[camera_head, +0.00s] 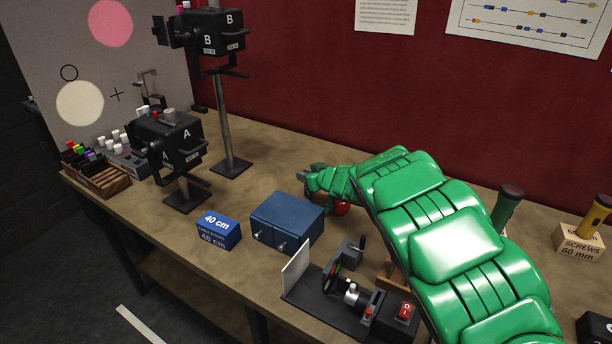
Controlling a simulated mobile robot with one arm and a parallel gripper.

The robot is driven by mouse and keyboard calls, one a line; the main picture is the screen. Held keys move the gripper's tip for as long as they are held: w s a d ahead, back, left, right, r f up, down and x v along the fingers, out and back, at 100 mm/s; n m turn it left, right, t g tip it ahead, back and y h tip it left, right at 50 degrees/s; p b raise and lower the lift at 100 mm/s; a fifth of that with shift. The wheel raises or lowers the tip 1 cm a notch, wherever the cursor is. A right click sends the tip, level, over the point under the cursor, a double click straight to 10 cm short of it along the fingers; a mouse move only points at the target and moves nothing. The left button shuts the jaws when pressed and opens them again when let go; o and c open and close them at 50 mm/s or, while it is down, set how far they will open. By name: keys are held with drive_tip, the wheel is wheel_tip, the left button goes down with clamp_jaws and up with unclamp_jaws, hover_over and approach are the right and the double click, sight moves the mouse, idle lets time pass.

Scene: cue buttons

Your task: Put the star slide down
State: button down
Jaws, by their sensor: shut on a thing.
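My green arm reaches in from the lower right, and my gripper (307,175) is at its far end, above the table behind the blue box. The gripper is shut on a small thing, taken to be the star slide. The slide's shape and star cannot be made out at this size, and the green hand hides part of the area. The gripper appears apart from the blue box.
A blue two-knob box (287,221) and a blue 40 cm block (218,231) stand mid-table. Projectors A (168,142) and B (207,40) stand left on poles. A small optical bench (345,300) is in front. A red object (342,209) is partly hidden behind my arm.

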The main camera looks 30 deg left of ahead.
drive_tip(key=c, duration=1)
unclamp_jaws()
drive_tip(key=shift+r, duration=0.1)
drive_tip(key=shift+v, duration=6)
